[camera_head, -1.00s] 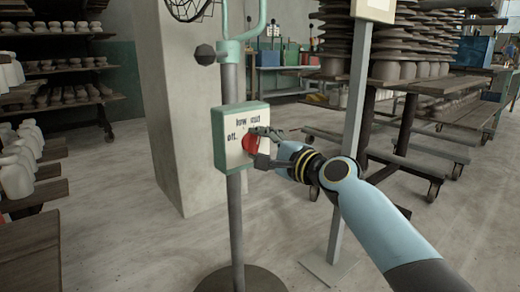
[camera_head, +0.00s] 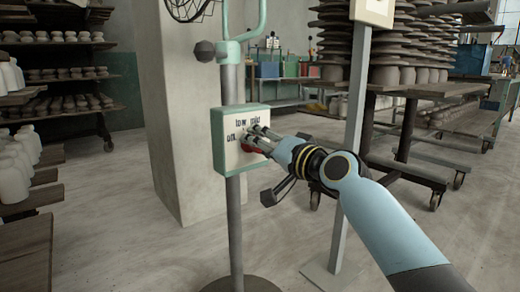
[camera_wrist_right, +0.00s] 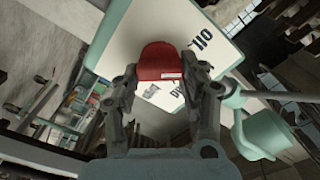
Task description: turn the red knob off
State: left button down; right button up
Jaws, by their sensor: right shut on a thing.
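The red knob (camera_head: 247,149) is on the front of a white control box with a green edge (camera_head: 226,166), mounted on a grey pole. The box has the printed words low, mid and off. My right gripper (camera_head: 256,138) is at the box face, shut on the knob, and hides part of it. In the right wrist view the red knob (camera_wrist_right: 161,62) sits between the two fingertips of my right gripper (camera_wrist_right: 163,78). A small pale mark shows on the knob's lower edge. My left gripper is not in view.
A thin grey post (camera_head: 351,130) stands right of the box, near my right forearm. A concrete pillar (camera_head: 180,110) is behind on the left. Shelves of pottery (camera_head: 60,75) stand at the left, a wheeled rack (camera_head: 420,95) at the right. The floor between is open.

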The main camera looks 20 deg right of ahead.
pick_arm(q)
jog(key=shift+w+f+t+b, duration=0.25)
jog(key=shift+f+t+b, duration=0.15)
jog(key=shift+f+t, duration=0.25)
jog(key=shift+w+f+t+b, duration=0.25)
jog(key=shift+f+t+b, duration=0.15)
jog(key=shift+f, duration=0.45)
pick_arm(e)
jog(key=shift+a+f+n, duration=0.1)
jog(key=shift+a+n, duration=0.05)
jog(key=shift+n, duration=2.45)
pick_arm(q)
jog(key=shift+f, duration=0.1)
pick_arm(e)
jog(key=o, duration=1.2)
jog(key=shift+c, duration=0.2)
jog(key=shift+s, duration=0.1)
jog(key=v, duration=1.2)
